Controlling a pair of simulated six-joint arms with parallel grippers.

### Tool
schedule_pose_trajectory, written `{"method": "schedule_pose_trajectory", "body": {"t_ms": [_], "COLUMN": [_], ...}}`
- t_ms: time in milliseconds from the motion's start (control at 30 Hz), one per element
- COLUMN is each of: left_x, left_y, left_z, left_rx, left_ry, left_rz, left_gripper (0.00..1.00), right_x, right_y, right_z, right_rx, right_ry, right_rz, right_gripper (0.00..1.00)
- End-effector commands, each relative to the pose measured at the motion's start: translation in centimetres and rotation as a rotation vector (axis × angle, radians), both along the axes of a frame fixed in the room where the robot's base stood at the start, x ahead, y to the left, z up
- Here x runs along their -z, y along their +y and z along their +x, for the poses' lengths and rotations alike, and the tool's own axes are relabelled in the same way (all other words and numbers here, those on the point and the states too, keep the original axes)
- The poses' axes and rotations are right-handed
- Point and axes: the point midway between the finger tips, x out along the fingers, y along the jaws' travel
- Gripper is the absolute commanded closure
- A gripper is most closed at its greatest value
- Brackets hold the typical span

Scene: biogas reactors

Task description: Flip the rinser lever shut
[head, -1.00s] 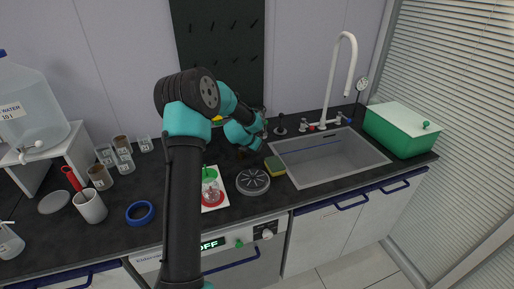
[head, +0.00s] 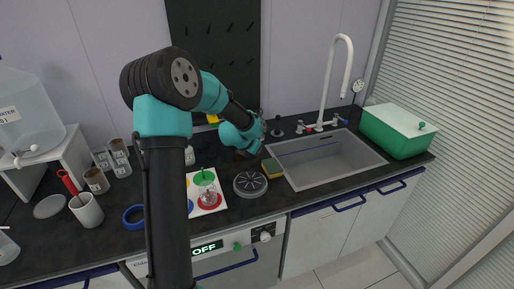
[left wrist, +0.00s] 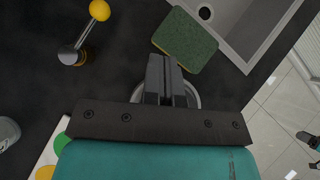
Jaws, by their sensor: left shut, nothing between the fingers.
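In the left wrist view, a metal lever with a yellow ball knob (left wrist: 98,10) leans up and right from a yellow-ringed base, left of and apart from my fingers. Whether this is the rinser lever is not certain. My left gripper (left wrist: 165,62) is shut and empty above the disc. In the head view my arm hides its fingertips.
A green-and-yellow sponge (head: 272,168) lies between the disc and the sink (head: 322,182). A mat (head: 222,203) with coloured circles and a small glass vessel (head: 208,194) lies left of the disc. A black-knobbed fixture (head: 279,132) stands behind the sink's left corner.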

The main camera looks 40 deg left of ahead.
Motion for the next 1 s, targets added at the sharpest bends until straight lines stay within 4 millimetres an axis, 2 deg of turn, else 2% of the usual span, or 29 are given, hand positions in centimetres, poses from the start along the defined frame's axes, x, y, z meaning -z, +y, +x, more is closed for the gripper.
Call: {"method": "schedule_pose_trajectory", "body": {"t_ms": [200, 433, 1000], "left_x": [-1.8, -3.0, -3.4], "left_y": [-1.1, -1.9, -2.1], "left_z": [-1.0, -1.7, -1.9], "left_rx": [0.002, 0.002, 0.001], "left_ry": [-0.001, 0.001, 0.000], "left_rz": [0.001, 0.001, -0.001], "left_gripper": [1.00, 1.00, 1.00], "right_x": [0.0, 0.0, 0.0], "right_y": [0.0, 0.0, 0.0], "right_z": [0.0, 0.0, 0.0], "right_rx": [0.000, 0.000, 0.000], "right_ry": [0.000, 0.000, 0.000], "right_rz": [0.000, 0.000, 0.000], "right_gripper": [0.49, 0.49, 0.49]}}
